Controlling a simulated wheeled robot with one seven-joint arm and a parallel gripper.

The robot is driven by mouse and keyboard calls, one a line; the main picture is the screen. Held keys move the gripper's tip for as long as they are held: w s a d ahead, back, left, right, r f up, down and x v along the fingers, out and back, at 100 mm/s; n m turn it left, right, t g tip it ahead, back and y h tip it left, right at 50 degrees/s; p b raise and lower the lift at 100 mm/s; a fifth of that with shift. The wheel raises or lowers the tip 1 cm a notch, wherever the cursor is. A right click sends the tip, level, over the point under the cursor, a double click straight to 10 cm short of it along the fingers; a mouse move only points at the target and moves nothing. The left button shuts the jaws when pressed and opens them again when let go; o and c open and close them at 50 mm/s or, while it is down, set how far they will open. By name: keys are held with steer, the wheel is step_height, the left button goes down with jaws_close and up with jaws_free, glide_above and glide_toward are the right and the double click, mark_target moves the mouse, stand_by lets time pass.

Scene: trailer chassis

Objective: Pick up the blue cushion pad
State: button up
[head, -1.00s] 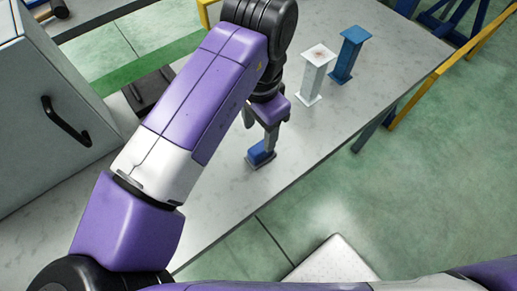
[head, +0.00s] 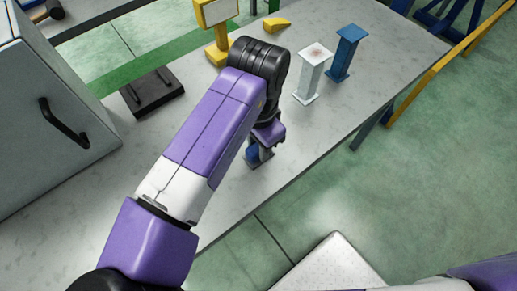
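The blue cushion pad (head: 253,153) sits on the grey worktop, mostly hidden behind my gripper (head: 259,146). Only a small blue part of it shows, with a darker edge at its base. My gripper points down right at the pad, with the fingers low around or beside it. The arm hides most of the fingers, so I cannot tell whether they are closed on the pad.
A white pedestal (head: 312,75) and a blue pedestal (head: 345,54) stand on the worktop (head: 285,130) behind my gripper. A yellow stand (head: 217,30) and a yellow wedge (head: 276,24) are further back. A grey cabinet (head: 50,110) with a black handle is at left. The worktop's right edge is close.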

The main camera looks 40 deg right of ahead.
jaws_close()
steer(key=shift+r, duration=0.15)
step_height(320, 180, up, 20)
steer(key=shift+p, duration=0.45)
